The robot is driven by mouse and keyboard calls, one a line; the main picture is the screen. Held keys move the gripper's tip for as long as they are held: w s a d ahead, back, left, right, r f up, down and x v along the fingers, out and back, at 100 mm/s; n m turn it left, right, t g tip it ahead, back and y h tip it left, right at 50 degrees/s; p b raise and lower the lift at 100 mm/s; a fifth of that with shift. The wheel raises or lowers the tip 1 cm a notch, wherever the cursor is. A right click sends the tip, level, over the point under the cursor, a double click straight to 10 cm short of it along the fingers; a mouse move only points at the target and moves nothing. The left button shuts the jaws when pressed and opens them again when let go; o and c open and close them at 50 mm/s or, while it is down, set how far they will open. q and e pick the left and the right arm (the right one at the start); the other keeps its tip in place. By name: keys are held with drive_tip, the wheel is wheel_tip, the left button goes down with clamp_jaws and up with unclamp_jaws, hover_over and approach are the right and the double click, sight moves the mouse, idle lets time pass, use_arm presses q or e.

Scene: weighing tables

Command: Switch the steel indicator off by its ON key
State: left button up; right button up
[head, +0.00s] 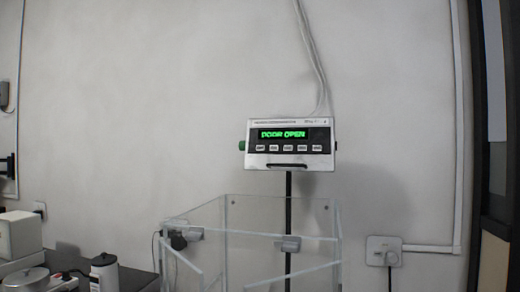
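The steel indicator (246,160) stands on a dark post (288,184) in front of the wall, near the middle of the head view. Its green display (282,134) is lit and reads "DOOR OPEN". A row of several small light keys (288,148) runs below the display. Their labels are too small to read, so I cannot tell which is the ON key. A green knob sits on its left side. Neither of my grippers is in view.
A clear-walled enclosure (255,217) stands below the indicator. At lower left, a dark bench (134,279) holds a white box (18,235) and a cylindrical container (104,272). A wall socket (383,250) with a plug is at right. Cables rise behind the indicator.

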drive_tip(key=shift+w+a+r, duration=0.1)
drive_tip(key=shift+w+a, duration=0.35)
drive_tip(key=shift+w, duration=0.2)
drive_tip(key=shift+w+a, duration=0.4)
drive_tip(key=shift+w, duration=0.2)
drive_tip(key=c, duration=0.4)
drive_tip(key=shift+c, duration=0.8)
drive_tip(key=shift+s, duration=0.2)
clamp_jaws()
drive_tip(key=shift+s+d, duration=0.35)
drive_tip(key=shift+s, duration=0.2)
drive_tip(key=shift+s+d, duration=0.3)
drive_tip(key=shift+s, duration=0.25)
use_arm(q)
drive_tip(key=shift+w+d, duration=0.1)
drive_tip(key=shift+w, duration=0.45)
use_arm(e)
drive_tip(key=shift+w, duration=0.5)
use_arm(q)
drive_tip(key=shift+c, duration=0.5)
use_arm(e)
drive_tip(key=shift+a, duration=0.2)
